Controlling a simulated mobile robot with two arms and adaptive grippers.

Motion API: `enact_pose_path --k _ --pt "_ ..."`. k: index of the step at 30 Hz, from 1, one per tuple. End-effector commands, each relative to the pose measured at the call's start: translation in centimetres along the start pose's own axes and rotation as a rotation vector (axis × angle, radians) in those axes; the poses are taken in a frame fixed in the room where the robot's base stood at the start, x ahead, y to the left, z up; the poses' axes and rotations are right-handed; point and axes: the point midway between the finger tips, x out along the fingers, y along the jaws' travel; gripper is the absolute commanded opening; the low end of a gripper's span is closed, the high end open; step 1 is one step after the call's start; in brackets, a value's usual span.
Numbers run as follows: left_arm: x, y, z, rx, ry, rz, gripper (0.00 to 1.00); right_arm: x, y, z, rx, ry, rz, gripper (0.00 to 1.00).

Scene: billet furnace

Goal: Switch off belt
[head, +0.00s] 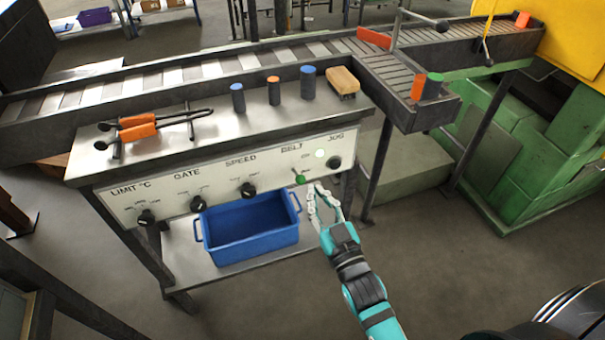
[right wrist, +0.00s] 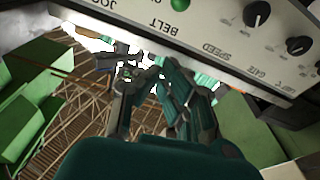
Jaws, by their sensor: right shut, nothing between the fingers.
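The control panel (head: 225,178) on the front of the steel bench carries the BELT label, with a small switch with a green tip (head: 300,179) below it. A pale round lamp (head: 320,154) sits up and to the right of the switch. My right gripper (head: 317,188) is just right of and below the switch, shut and empty; I cannot tell if it touches the panel. In the right wrist view the panel (right wrist: 190,32) runs across the top, with a green round part (right wrist: 180,4) by the BELT label, beyond the fingers (right wrist: 148,72). My left gripper is not in view.
The black JOG knob (head: 334,162) is close by on the right, the SPEED knob (head: 248,189) on the left. A blue bin (head: 250,228) stands on the shelf below. The conveyor (head: 190,75) runs behind.

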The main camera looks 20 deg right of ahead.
Motion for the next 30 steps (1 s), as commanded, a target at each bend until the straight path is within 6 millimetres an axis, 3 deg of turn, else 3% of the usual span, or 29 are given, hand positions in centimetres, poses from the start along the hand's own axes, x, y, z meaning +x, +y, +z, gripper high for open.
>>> enact_pose_path --k 5,17,18,22,30 --pt "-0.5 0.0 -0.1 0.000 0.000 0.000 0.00 1.9 0.0 -0.2 0.000 0.003 0.000 0.00" --pt "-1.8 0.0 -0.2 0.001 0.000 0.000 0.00 10.2 0.0 -0.3 0.000 0.003 0.000 0.00" --pt "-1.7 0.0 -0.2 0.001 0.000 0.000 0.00 9.8 0.0 0.9 0.000 -0.008 -0.001 0.00" --pt "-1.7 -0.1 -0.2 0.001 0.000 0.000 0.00 9.1 -0.1 2.6 0.001 -0.005 -0.001 0.00" --pt "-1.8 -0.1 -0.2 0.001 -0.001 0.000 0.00 8.6 0.0 3.8 0.001 -0.001 0.000 0.00"
